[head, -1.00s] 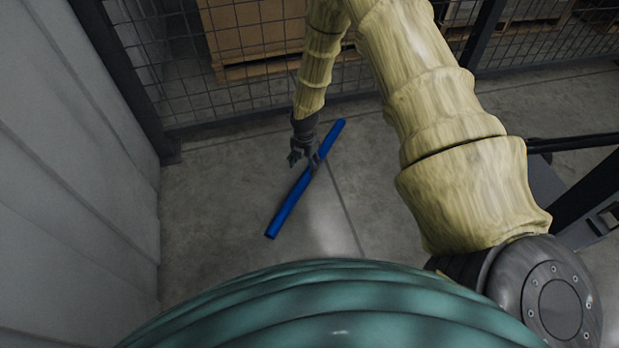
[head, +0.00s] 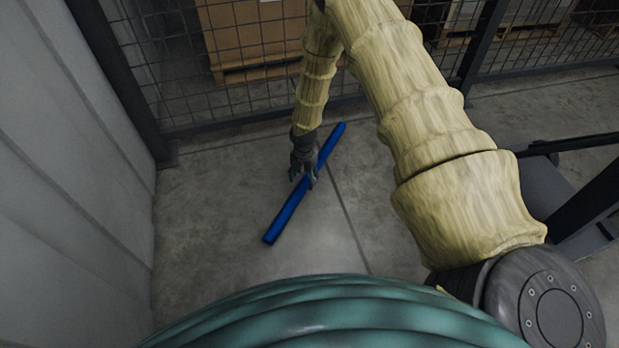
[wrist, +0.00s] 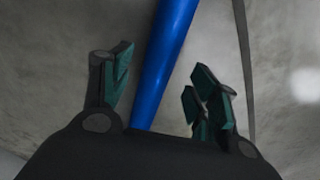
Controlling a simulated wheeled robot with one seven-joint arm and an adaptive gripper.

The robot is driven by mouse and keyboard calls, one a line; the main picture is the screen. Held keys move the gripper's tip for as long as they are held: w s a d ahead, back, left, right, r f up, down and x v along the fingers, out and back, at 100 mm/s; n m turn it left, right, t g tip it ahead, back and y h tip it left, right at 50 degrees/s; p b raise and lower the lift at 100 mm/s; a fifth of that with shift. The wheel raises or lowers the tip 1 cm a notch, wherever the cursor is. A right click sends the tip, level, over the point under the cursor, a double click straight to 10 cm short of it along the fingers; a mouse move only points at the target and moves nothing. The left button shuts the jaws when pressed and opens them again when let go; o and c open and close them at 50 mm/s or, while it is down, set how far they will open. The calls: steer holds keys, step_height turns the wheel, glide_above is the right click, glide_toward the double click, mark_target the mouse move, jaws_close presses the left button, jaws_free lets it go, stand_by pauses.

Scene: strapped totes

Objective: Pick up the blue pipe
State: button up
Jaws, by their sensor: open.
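The blue pipe (head: 284,213) lies on the grey concrete floor, slanting from lower left to upper right in the head view. My gripper (head: 304,178) is over its middle part and hides a short stretch of it. In the wrist view the pipe (wrist: 168,62) runs between the two spread, green-padded fingers of my gripper (wrist: 160,88). The gripper is open and holds nothing. The pipe's near part is hidden behind the gripper body in the wrist view. I cannot tell how much height is left between fingertips and pipe.
A mesh fence (head: 258,70) stands behind the pipe, with a brown box on a pallet (head: 255,38) beyond it. A grey wall panel (head: 70,180) closes the left side. Dark frame parts (head: 585,205) stand at the right. The floor around the pipe is clear.

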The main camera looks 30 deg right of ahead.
mark_target(303, 183)
step_height(303, 183, down, 4)
steer(key=shift+w+a+f+b, duration=0.1)
steer(key=shift+a+b, duration=0.05)
steer(key=shift+b, duration=1.1)
jaws_close()
steer(key=shift+r, duration=0.2)
steer(key=shift+r+p, duration=0.45)
steer(key=shift+p, duration=0.05)
step_height(303, 183, up, 3)
steer(key=shift+p, duration=1.25)
steer(key=s+d+p, duration=0.1)
steer(key=s+p, duration=0.1)
steer(key=s, duration=0.3)
steer(key=s+d+p, duration=0.1)
steer(key=s+p, duration=0.1)
steer(key=s, duration=0.3)
steer(key=s+d+r+p, duration=0.1)
steer(key=s+p, duration=0.1)
steer(key=s, duration=0.3)
steer(key=shift+s+d+p, duration=0.3)
steer(key=shift+d+p, duration=0.05)
